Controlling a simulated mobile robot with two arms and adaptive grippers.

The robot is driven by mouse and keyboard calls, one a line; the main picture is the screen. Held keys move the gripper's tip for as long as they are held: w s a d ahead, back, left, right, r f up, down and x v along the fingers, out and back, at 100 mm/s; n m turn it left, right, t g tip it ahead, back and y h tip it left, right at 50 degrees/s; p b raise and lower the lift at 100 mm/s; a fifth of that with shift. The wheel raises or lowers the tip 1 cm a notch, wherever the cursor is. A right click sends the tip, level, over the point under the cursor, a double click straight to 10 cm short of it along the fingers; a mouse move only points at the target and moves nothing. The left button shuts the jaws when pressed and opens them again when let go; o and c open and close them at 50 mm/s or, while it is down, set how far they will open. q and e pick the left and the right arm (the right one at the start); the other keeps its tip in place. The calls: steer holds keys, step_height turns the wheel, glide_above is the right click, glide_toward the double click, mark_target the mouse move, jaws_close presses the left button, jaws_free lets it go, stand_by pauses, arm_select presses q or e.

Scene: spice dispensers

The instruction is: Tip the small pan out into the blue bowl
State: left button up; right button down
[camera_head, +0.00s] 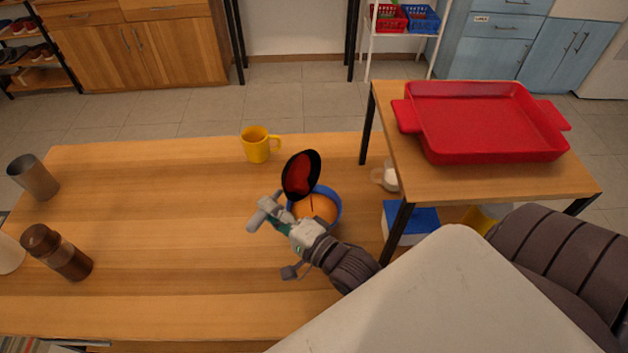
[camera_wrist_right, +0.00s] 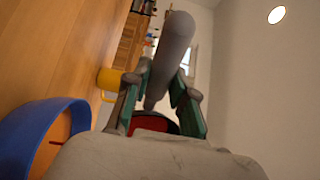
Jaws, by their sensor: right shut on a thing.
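The small pan (camera_head: 301,175) is black outside and red inside. It is tipped steeply on edge just above the far side of the blue bowl (camera_head: 335,208). My right gripper (camera_head: 283,222) is shut on the pan's grey handle, left of the bowl. The wrist view shows the handle (camera_wrist_right: 172,55) between the fingers (camera_wrist_right: 158,95), with part of the pan's red inside (camera_wrist_right: 150,122) behind. The blue bowl (camera_wrist_right: 45,112) is at the left there. An orange, rounded mass with a dark line (camera_head: 315,208) is in the bowl. My left gripper is not in view.
A yellow mug (camera_head: 257,146) stands behind the bowl on the wooden table (camera_head: 160,190). A metal cup (camera_head: 34,177) and a brown shaker (camera_head: 57,252) are at the left. A red tray (camera_head: 485,125) sits on the side table at the right. The table's middle left is clear.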

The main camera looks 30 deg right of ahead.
steer(key=shift+s+d+t+b, duration=0.1)
steer(key=shift+s+t+b, duration=0.35)
steer(key=shift+b, duration=0.7)
